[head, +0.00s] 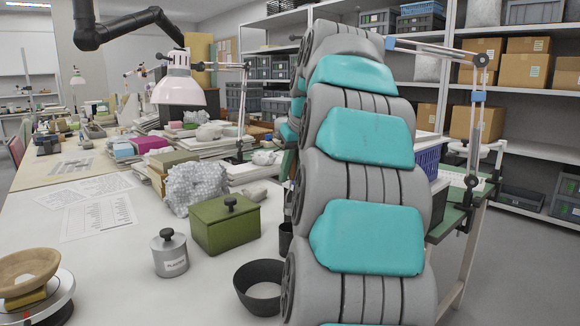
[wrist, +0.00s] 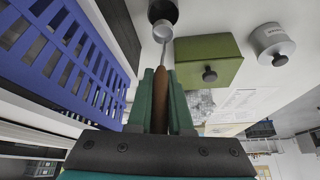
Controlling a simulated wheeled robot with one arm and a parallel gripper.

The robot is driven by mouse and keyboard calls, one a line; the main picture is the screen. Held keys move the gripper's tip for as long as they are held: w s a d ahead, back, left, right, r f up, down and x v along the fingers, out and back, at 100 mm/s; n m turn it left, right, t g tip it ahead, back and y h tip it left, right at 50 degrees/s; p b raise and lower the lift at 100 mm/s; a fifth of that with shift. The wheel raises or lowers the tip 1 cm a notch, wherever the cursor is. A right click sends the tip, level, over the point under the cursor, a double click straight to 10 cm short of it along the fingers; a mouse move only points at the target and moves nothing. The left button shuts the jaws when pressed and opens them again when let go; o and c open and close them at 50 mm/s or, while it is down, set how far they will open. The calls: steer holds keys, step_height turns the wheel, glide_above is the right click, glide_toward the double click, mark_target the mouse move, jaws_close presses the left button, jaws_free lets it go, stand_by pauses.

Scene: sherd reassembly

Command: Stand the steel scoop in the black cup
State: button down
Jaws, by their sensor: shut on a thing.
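My gripper (wrist: 161,75) shows in the wrist view, its green fingers shut on the brown wooden handle (wrist: 158,88) of the steel scoop. The scoop's thin metal shaft and pale round end (wrist: 163,31) point away from the gripper. That end overlaps the mouth of the black cup (wrist: 162,10) in the picture; I cannot tell whether it is inside the cup or above it. In the head view my arm hides the gripper and the scoop. A dark cup (head: 285,240) shows partly there, beside the green box.
The green lidded box (head: 225,225) stands close to the cup; it also shows in the wrist view (wrist: 208,60). A grey lidded canister (head: 170,254) and a black bowl (head: 260,287) stand nearby. A blue slatted crate (wrist: 65,55) is left in the wrist view.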

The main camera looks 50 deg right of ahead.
mark_target(291, 206)
steer(key=shift+f+b, duration=2.6)
steer(key=shift+f, duration=2.05)
steer(key=c, duration=0.8)
jaws_free()
steer(key=shift+o, duration=0.2)
steer(key=shift+r, duration=0.1)
steer(key=v, duration=0.7)
steer(key=shift+s+r, duration=0.15)
steer(key=shift+r, duration=0.15)
